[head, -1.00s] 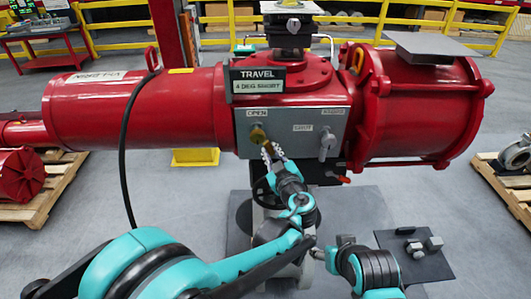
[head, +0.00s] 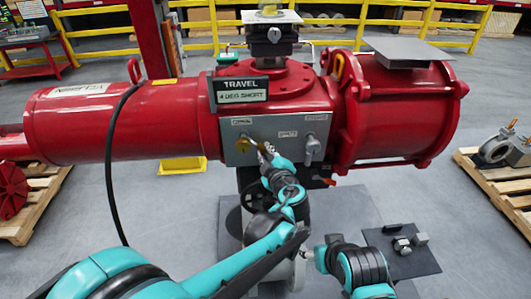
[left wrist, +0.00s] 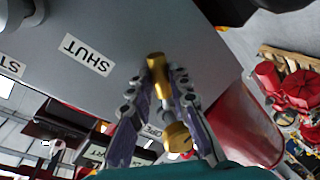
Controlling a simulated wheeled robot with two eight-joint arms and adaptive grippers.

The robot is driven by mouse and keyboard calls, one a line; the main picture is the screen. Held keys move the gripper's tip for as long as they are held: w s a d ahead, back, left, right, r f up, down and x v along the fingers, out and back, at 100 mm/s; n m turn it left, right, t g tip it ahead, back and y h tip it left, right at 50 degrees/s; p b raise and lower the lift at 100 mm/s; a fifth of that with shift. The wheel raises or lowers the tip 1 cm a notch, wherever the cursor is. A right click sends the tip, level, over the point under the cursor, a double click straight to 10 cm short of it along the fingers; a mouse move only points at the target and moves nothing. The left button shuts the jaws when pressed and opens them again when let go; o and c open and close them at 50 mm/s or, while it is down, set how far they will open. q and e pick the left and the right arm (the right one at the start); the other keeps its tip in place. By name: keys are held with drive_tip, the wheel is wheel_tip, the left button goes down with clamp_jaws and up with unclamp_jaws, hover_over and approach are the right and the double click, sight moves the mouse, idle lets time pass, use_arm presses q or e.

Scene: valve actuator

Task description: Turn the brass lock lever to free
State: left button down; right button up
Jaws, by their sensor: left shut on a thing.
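The brass lock lever (head: 243,146) sits on the left of the grey panel (head: 275,138) on the red actuator, below a small label. My left gripper (head: 264,151) is at the lever from the lower right. In the left wrist view, the brass lever (left wrist: 158,76) lies between the two fingers of my left gripper (left wrist: 157,98), shut on it. The fingers hide part of the lever. A SHUT label (left wrist: 86,54) shows on the panel there. My right arm's end (head: 325,255) is low in the head view; its fingers are not clear.
A grey lever (head: 312,147) is on the panel's right side. A black cable (head: 108,150) hangs over the red cylinder. A TRAVEL sign (head: 240,90) stands above the panel. A dark plate (head: 410,263) with several metal blocks lies at lower right.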

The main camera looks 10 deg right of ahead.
use_arm(q)
drive_tip(key=c, duration=1.4)
unclamp_jaws()
drive_tip(key=v, duration=0.7)
drive_tip(key=shift+s, duration=0.2)
